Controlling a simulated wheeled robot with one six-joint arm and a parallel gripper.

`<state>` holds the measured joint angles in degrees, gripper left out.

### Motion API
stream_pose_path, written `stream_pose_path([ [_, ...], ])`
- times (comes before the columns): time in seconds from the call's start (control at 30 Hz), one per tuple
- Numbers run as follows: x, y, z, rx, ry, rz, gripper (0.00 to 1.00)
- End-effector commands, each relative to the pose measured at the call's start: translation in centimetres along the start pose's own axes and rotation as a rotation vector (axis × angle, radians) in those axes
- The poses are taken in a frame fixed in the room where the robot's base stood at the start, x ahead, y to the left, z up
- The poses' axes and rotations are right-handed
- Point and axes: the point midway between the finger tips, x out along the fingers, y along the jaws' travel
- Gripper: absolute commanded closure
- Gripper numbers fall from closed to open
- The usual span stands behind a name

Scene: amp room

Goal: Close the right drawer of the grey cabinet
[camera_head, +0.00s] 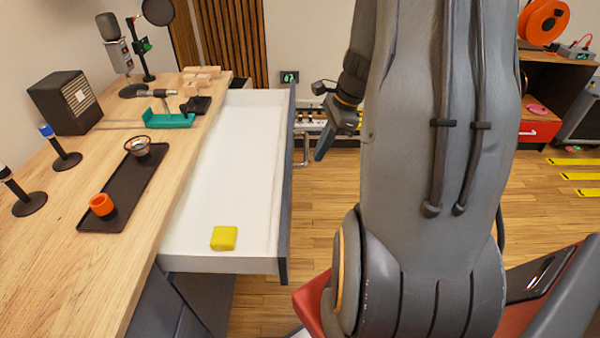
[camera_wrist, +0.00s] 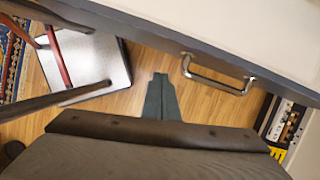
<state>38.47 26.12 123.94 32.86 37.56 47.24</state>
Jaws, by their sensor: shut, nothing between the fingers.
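The right drawer (camera_head: 215,170) of the grey cabinet (camera_head: 165,312) is pulled far out from under the wooden top. Its inside is white and holds a small yellow block (camera_head: 224,238) near the near end. Its dark grey front panel (camera_head: 287,200) faces right and carries a metal bar handle (camera_wrist: 218,76), which also shows in the head view (camera_head: 303,150). My gripper (camera_head: 319,157) is shut and empty, outside the drawer, just right of the front panel near the handle. In the wrist view my gripper (camera_wrist: 160,76) points toward the panel, beside the handle. I cannot tell whether it touches.
The wooden top (camera_head: 60,230) bears a black tray (camera_head: 128,190) with an orange cup (camera_head: 102,205), a teal holder (camera_head: 168,120), microphones and a black speaker box (camera_head: 66,102). My arm hides much of the right side. A red-legged seat (camera_wrist: 85,60) stands beyond my gripper in the wrist view.

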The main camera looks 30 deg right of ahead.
Motion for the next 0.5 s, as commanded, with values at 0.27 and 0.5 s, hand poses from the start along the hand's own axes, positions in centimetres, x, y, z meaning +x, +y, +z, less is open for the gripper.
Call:
stream_pose_path([
  [0.27,0.6,-1.2,-2.5,0.191,-0.041,-0.025,1.00],
  [0.5,4.4,-1.2,-2.2,0.186,-0.040,-0.021,1.00],
])
